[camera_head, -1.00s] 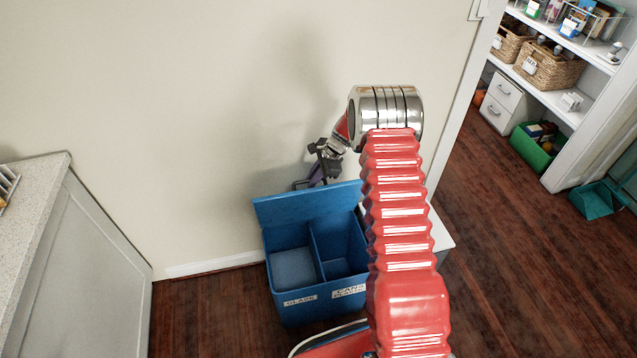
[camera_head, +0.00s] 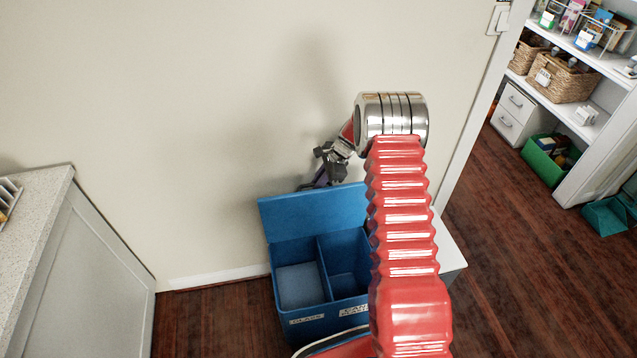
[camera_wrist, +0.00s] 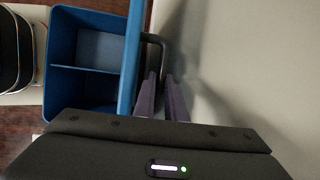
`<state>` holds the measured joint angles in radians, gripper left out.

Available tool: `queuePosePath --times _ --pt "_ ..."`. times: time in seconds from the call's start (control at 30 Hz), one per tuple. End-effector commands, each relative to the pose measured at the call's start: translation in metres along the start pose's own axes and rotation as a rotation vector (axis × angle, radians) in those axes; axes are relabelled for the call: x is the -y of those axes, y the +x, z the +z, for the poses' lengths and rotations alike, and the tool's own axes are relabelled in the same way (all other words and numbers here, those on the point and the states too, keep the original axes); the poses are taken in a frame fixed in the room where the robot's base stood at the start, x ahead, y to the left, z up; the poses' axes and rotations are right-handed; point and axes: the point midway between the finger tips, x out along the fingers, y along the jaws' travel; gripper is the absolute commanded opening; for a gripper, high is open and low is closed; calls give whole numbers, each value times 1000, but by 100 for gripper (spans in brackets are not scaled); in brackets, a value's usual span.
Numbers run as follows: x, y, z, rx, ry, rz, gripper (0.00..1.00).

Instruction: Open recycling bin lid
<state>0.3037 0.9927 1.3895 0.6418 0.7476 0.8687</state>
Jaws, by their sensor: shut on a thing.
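The blue recycling bin (camera_head: 302,328) stands on the floor against the wall, with two compartments showing from above and labels on its front. Its lid (camera_head: 312,212) is raised and stands up at the back, near the wall. In the wrist view the lid (camera_wrist: 131,60) shows edge-on beside the open bin (camera_wrist: 60,92). A dark handle (camera_wrist: 156,39) sticks out from the lid's wall side. My gripper (camera_wrist: 160,85), with purple fingers, is shut on this handle. In the head view my gripper (camera_head: 318,180) is behind the lid's top edge, partly hidden.
A grey counter (camera_head: 100,270) stands at the left. The wall (camera_head: 200,130) is close behind the lid. A white surface (camera_head: 449,250) is right of the bin. Shelves with baskets (camera_head: 563,80) stand at the far right, with open wood floor before them.

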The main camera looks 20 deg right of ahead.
Motion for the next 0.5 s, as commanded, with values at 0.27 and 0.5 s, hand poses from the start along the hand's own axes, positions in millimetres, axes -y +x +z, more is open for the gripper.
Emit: queuePosePath --times 0.27,0.5 --pt "-2 1 2 7 3 5 25" --pt "-1 0 -1 4 6 2 29"
